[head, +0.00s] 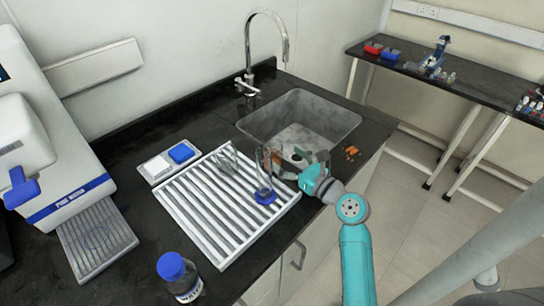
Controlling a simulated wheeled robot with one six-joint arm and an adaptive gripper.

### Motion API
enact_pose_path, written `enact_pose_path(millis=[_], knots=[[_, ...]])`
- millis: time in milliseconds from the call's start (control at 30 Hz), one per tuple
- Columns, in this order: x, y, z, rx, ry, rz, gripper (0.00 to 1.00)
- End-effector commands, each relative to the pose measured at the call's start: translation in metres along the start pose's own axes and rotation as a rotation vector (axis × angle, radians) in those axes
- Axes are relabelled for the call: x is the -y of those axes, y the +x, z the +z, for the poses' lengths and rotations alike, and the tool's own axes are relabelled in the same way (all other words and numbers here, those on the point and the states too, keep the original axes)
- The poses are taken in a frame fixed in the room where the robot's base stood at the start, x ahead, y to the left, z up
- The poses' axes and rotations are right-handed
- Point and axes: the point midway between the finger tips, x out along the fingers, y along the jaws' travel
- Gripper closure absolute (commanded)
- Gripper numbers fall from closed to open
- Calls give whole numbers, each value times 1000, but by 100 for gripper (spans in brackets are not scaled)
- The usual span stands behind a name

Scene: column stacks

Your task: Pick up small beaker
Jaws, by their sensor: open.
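A small clear beaker (227,158) stands toward the back of the white ribbed draining rack (190,207); its glass is faint against the slats. A taller clear glass piece with a blue base (265,196), like a measuring cylinder, stands on the rack's right side. My gripper (282,164) reaches in from the right, at the sink's front edge. It is open, right beside the tall glass piece and to the right of the beaker. Its fingers overlap the tall glass in the picture, and I cannot tell whether they touch it.
A sink (300,118) with a tall tap (262,50) lies behind the gripper. A blue-capped bottle (179,277) stands at the front, and a white machine (50,140) at the left. Small orange pieces (351,151) lie right of the sink.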

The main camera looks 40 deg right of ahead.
Motion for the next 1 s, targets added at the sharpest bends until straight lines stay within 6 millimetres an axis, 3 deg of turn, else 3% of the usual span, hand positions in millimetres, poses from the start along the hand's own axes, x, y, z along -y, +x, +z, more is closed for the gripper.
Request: enact_pose_path(millis=[400,667,733,933,1000], knots=[[-6,48,-6,0,0,0,13],[-6,51,-6,0,0,-1,13],[-6,51,-6,0,0,-1,23],[-6,50,-6,0,0,-1,73],[-6,50,-6,0,0,-1,78]])
